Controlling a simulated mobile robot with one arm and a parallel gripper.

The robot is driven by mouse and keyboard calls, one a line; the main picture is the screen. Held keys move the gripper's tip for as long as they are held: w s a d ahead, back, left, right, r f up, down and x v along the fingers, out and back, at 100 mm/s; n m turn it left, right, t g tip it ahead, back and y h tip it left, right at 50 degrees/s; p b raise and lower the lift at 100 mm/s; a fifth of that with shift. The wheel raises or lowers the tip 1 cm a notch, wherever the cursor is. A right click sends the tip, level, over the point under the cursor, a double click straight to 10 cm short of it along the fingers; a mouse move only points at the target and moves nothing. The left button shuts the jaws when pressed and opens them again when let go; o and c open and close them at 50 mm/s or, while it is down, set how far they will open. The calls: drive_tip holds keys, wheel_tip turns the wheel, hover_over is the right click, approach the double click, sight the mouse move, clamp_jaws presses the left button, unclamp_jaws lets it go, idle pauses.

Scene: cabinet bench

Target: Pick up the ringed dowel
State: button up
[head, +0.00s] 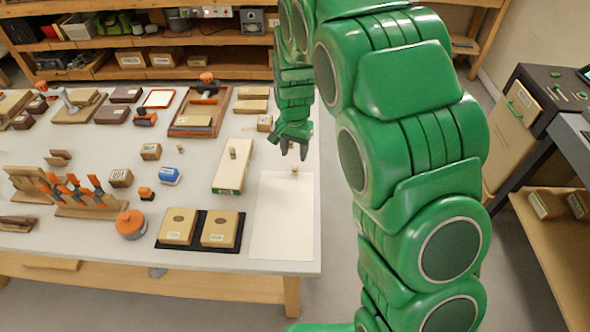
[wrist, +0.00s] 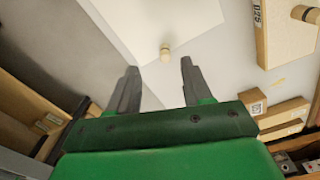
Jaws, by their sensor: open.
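A small light wooden dowel (head: 294,169) stands on the white sheet near its far edge. It also shows in the wrist view (wrist: 165,52), ahead of the fingertips and between their lines; I cannot make out a ring on it. A second dowel (head: 233,153) sits on a long pale box; in the wrist view this dowel (wrist: 305,14) shows a dark band. A third small piece (head: 181,149) stands farther left on the bench. My gripper (head: 293,150) is open and empty, just beyond the dowel on the sheet, and its fingers (wrist: 158,80) touch nothing visible.
The white sheet (head: 283,225) is otherwise bare. The long pale box (head: 225,182) lies left of it. A black tray (head: 200,247) with two brown boxes is at the front. Clamps, small boxes and tools fill the bench's left. The bench's right edge is close to my gripper.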

sight(295, 165)
drive_tip(key=f, duration=0.2)
drive_tip(key=a+f, duration=0.1)
drive_tip(key=f, duration=0.1)
drive_tip(key=shift+w, duration=0.4)
drive_tip(key=shift+w+d+f, duration=0.15)
drive_tip(key=shift+d+f, duration=0.05)
drive_tip(key=shift+f, duration=0.65)
drive_tip(key=shift+w+d+f, duration=0.1)
drive_tip(key=shift+d+f, duration=0.05)
drive_tip(key=shift+f, duration=0.7)
drive_tip(key=shift+w+d+f, duration=0.15)
drive_tip(key=shift+d+f, duration=0.05)
drive_tip(key=shift+f, duration=0.65)
clamp_jaws()
